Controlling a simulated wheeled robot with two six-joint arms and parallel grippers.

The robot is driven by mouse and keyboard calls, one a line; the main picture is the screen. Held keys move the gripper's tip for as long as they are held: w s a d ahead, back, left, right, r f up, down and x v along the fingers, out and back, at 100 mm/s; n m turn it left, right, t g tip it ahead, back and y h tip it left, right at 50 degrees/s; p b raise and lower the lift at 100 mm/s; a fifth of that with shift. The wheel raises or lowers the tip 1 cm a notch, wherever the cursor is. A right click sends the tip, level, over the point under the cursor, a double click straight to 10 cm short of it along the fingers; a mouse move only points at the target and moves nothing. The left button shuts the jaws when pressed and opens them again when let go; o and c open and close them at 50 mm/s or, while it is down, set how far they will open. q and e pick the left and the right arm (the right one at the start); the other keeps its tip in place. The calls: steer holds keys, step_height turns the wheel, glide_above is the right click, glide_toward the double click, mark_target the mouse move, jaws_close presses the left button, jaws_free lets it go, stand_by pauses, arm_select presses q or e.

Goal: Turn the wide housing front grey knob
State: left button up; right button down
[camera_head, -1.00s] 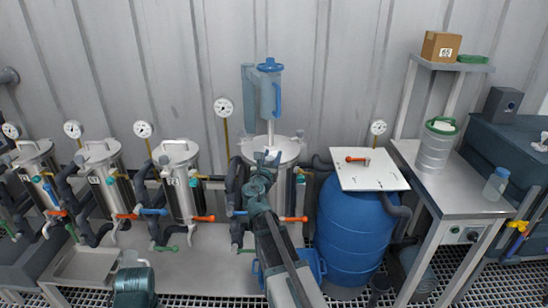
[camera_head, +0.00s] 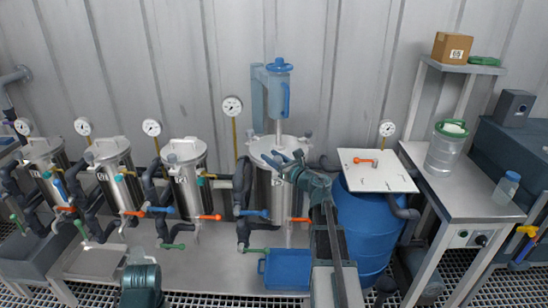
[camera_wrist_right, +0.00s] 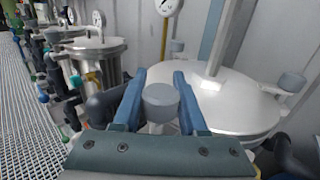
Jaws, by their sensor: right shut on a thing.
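The wide housing (camera_head: 266,190) is a steel vessel with a broad pale lid (camera_wrist_right: 225,98), standing upright right of the narrower housings. Its front grey knob (camera_wrist_right: 160,100) is a short round cap at the lid's near edge, seen between my right gripper's two blue fingers in the right wrist view. My right gripper (camera_head: 285,160) is shut on this knob, its fingers on either side. In the head view the gripper largely hides the knob. Other grey knobs (camera_wrist_right: 292,82) sit around the lid. My left gripper's fingers are not visible.
A blue barrel (camera_head: 362,215) with a white board (camera_head: 378,182) on top stands close to the right of my right arm. Several narrower steel housings (camera_head: 187,180) stand to the left. A blue bin (camera_head: 285,275) and valve handles sit below.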

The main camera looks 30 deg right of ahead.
steer(key=shift+a+n+g+y, duration=0.15)
steer(key=shift+n+g+y, duration=0.2)
steer(key=shift+n+y, duration=0.6)
steer(key=shift+a+n+g+y, duration=0.1)
steer(key=shift+n+g+y, duration=0.35)
steer(key=shift+y, duration=0.9)
steer(key=shift+s+a+n, duration=0.1)
steer(key=shift+n, duration=0.2)
steer(key=shift+c, duration=2.2)
jaws_free()
steer(key=v, duration=1.3)
steer(key=shift+s+d, duration=0.25)
steer(key=shift+s, duration=0.1)
steer(key=shift+f, duration=0.1)
